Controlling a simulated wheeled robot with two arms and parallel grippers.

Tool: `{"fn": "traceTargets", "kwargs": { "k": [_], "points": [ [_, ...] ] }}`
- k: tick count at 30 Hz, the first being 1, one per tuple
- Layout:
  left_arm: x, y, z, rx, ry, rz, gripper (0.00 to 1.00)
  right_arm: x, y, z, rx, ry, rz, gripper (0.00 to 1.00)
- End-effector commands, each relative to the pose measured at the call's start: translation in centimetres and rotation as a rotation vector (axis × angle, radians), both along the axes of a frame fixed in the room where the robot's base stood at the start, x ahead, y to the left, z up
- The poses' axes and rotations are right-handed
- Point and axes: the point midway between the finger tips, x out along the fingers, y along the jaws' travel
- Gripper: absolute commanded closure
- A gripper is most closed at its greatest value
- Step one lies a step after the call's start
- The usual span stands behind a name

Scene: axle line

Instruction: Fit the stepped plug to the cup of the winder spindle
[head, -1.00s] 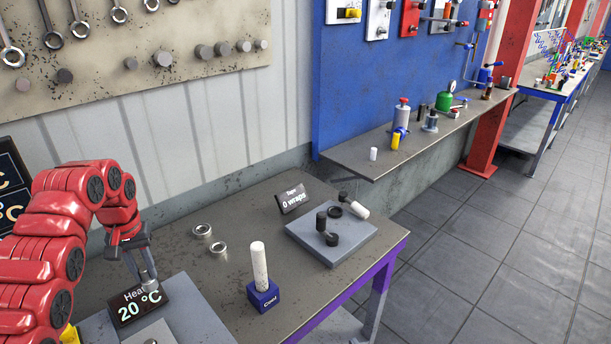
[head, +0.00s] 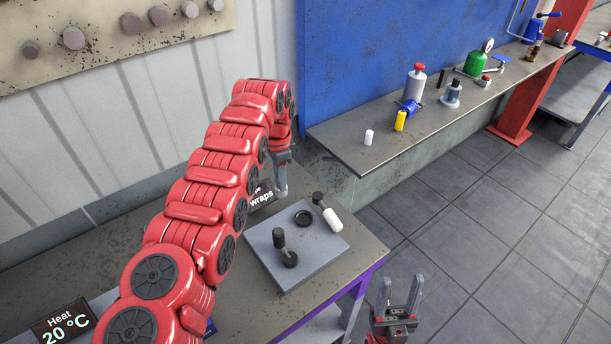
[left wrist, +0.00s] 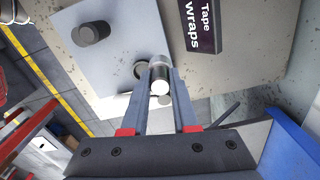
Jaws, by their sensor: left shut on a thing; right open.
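My left gripper (head: 281,190) is above the far left edge of the grey winder plate (head: 262,240). In the left wrist view (left wrist: 160,72) it is shut on a short silvery stepped plug (left wrist: 158,63) with a bright end face. The plug is hidden in the head view. A dark round cup-like part (head: 303,218) is on the plate, apart from my gripper in the head view; the wrist view shows a dark round part (left wrist: 141,69) partly behind the plug. My right gripper (head: 400,292) is open and empty, right of the bench.
The Tape display (head: 262,194) stands close to my left gripper. A Heat display (head: 62,325) is at lower left. A side shelf (head: 345,150) holds bottles and tools.

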Motion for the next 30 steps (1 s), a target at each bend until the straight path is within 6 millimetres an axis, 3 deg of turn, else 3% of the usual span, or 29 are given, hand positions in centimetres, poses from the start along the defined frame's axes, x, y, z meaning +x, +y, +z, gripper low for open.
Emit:
{"fn": "traceTargets", "kwargs": {
  "k": [8,30],
  "points": [
    [-0.4,-2.0,-0.1,0.001,0.004,-0.233,1.0,0.0,0.0,1.9,0.0,0.0,0.0,0.5],
    [-0.8,-3.5,-0.3,-0.001,0.003,-0.441,1.0,0.0,0.0,3.3,0.0,0.0,0.0,0.5]
  ]
}}
